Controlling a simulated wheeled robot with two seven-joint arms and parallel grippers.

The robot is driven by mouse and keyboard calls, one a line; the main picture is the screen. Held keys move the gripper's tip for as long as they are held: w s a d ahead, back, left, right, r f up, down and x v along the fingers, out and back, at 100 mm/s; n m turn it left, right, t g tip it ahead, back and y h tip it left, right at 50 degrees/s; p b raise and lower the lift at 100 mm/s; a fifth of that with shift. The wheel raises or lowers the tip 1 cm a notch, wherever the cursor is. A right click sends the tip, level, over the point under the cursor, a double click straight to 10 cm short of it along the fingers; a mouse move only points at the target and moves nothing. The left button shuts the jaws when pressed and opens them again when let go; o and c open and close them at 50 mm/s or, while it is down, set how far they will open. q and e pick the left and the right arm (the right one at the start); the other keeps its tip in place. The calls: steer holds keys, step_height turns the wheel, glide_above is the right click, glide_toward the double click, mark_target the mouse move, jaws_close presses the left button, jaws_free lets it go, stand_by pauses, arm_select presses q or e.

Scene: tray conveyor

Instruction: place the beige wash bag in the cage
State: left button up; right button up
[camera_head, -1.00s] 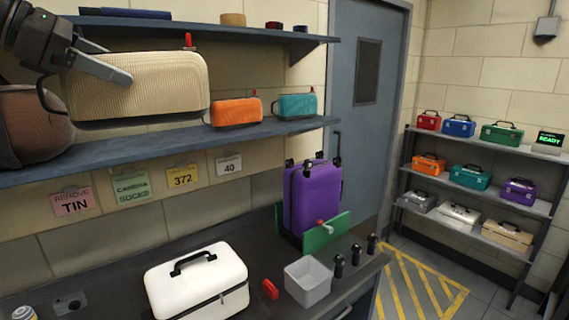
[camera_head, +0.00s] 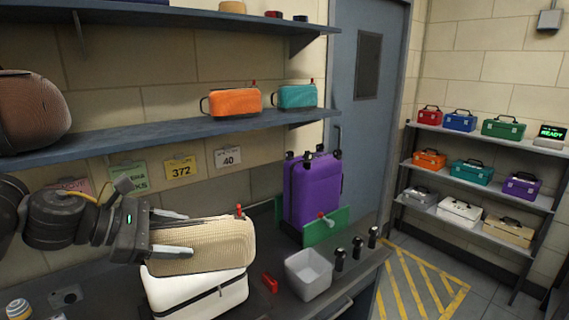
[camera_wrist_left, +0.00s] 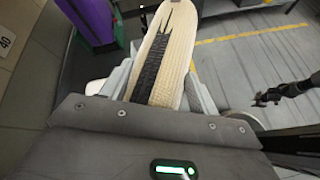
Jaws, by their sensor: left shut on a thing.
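The beige wash bag (camera_head: 225,240) is ribbed, with a dark zip and a red tab on top. My left gripper (camera_head: 188,236) is shut on it, its fingers on either side of the bag. The bag hangs above the white case on the bench and hides part of its top. In the left wrist view the bag (camera_wrist_left: 178,60) lies between the fingers, with its dark zip strip facing the camera. A dark jointed part at the right of that view looks like my right gripper (camera_wrist_left: 262,98); its jaws are too small to read. I cannot make out a cage.
The white case (camera_head: 200,295) stands on the bench. A grey bin (camera_head: 308,278), a purple suitcase (camera_head: 314,195) and black knobs are to its right. The wall shelf (camera_head: 170,137) holds a brown bag (camera_head: 30,112), an orange bag (camera_head: 235,102) and a teal bag (camera_head: 297,96). Yellow-striped floor is clear.

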arm_select(q)
steer(key=s+f, duration=0.4)
steer(key=f, duration=0.6)
steer(key=s+a+f+b, duration=0.1)
steer(key=s+f, duration=0.3)
steer(key=f, duration=0.7)
steer(key=shift+a+n+t+y, duration=0.15)
steer(key=shift+n+t+y, duration=0.15)
steer(key=shift+f, duration=0.1)
step_height(320, 180, down, 7)
steer(key=s+n+t+y, duration=0.2)
steer(key=n+t+y, duration=0.1)
steer(key=n+y, duration=0.1)
steer(key=shift+n+t, duration=0.4)
steer(key=shift+n, duration=0.2)
